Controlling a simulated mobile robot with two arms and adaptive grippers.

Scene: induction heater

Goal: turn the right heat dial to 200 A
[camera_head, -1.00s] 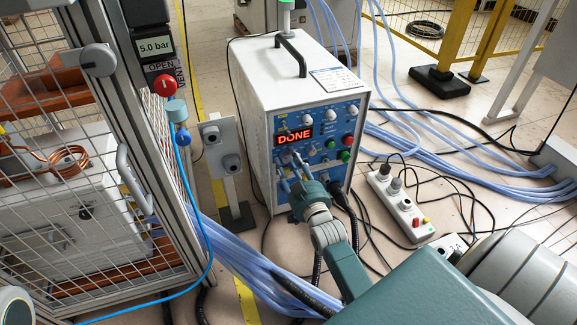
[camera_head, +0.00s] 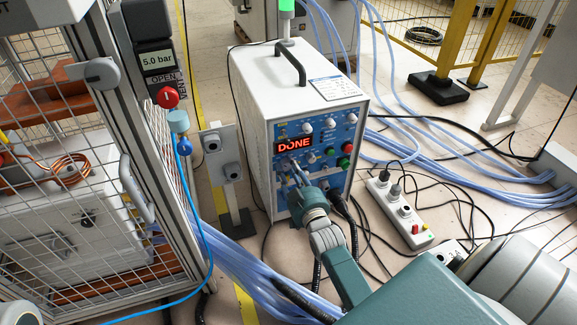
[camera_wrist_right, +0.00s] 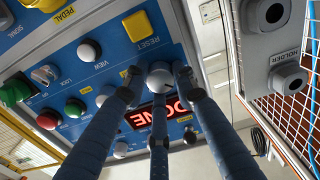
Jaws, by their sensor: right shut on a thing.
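The white heater unit (camera_head: 268,90) stands on the floor, with a blue control panel (camera_head: 348,128) on its front. Its red display (camera_head: 294,145) reads DONE. My right gripper (camera_head: 292,172) reaches the panel just below the display. In the right wrist view, my right gripper (camera_wrist_right: 158,79) has its fingers closed around a pale round dial (camera_wrist_right: 159,70) beside the display (camera_wrist_right: 170,113). The dial's scale and label are hidden by the fingers, so its setting cannot be read. In the head view the gripper hides the dial.
Near the held dial are a white knob (camera_wrist_right: 89,50), a yellow RESET button (camera_wrist_right: 141,27), a green button (camera_wrist_right: 75,107) and a red button (camera_wrist_right: 48,120). A grey holder post (camera_head: 222,165) stands left of the heater. Cables and a power strip (camera_head: 399,212) lie at right.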

